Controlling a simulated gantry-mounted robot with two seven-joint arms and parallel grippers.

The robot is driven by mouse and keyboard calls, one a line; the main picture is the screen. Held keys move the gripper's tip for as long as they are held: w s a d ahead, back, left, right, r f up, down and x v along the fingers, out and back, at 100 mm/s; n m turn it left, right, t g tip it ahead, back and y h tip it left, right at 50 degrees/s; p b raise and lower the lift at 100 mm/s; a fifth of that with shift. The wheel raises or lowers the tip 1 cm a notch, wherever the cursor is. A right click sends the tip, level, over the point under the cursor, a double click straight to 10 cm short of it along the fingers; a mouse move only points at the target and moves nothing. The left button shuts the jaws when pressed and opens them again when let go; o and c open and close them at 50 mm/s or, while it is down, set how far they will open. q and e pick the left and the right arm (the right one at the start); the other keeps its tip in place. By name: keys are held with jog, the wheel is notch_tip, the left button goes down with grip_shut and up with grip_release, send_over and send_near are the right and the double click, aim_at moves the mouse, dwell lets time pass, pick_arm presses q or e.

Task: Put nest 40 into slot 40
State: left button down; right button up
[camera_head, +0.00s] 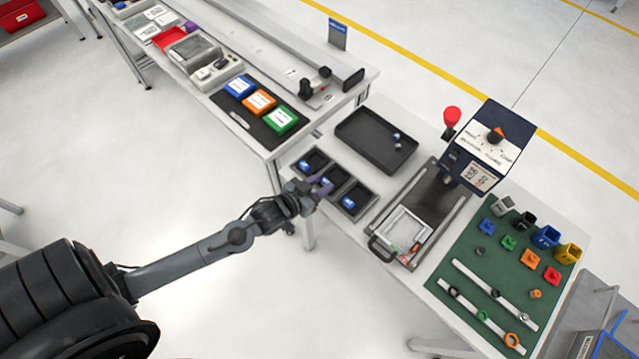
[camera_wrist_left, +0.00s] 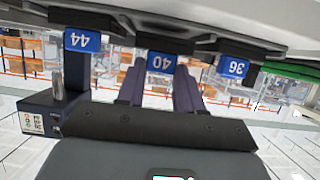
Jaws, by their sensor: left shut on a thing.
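My left gripper (camera_head: 322,187) comes in from the left over the middle of a row of three dark nests. In the left wrist view, its two purple-grey fingers (camera_wrist_left: 160,80) stand on either side of the blue label "40" of nest 40 (camera_wrist_left: 162,62). They are shut on the dark block that bears it. Labels "44" (camera_wrist_left: 82,40) and "36" (camera_wrist_left: 232,67) are on the blocks to either side. The tops of the outer nests show in the head view (camera_head: 310,162) and (camera_head: 354,200). The slot under nest 40 is hidden, so I cannot tell how it sits. My right gripper is not in view.
A black tray (camera_head: 372,142) with small parts lies behind the nests. A press (camera_head: 482,150) with a red knob and a framed tray (camera_head: 402,232) stand to the right. A green mat (camera_head: 490,262) holds coloured pieces. The floor left of the table is clear.

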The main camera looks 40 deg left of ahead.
pick_arm(q)
jog(key=shift+f, duration=0.45)
dwell(0.5)
jog(key=c, duration=0.7)
grip_release()
jog(key=shift+o, duration=0.2)
jog(key=shift+f, duration=0.1)
jog(key=shift+s, duration=0.1)
jog(key=v, duration=1)
jog(key=shift+s+r+p, duration=0.2)
jog(key=shift+r+p, duration=0.1)
jog(key=shift+p, duration=0.15)
